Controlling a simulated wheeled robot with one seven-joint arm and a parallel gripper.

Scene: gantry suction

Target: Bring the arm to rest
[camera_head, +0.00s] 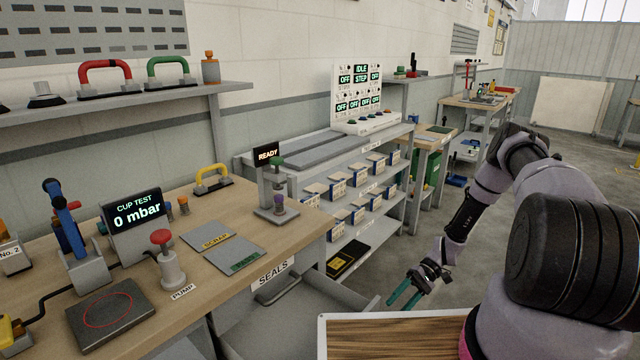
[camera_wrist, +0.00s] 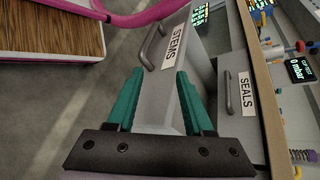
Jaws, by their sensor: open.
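My gripper (camera_head: 411,292) hangs low at the right of the bench in the head view, its two green fingers apart with nothing between them. In the wrist view my gripper (camera_wrist: 158,98) is open, with the grey front of a drawer labelled STEMS (camera_wrist: 173,47) beyond the fingers. My arm is bent and reaches down from the right side of the head view. I cannot tell the exact gap between the fingertips and the drawer.
The wooden workbench (camera_head: 130,225) carries a CUP TEST display (camera_head: 137,215) and a red-topped pump (camera_head: 170,262). The SEALS drawer (camera_head: 273,272) is on its front. Open floor lies at the right.

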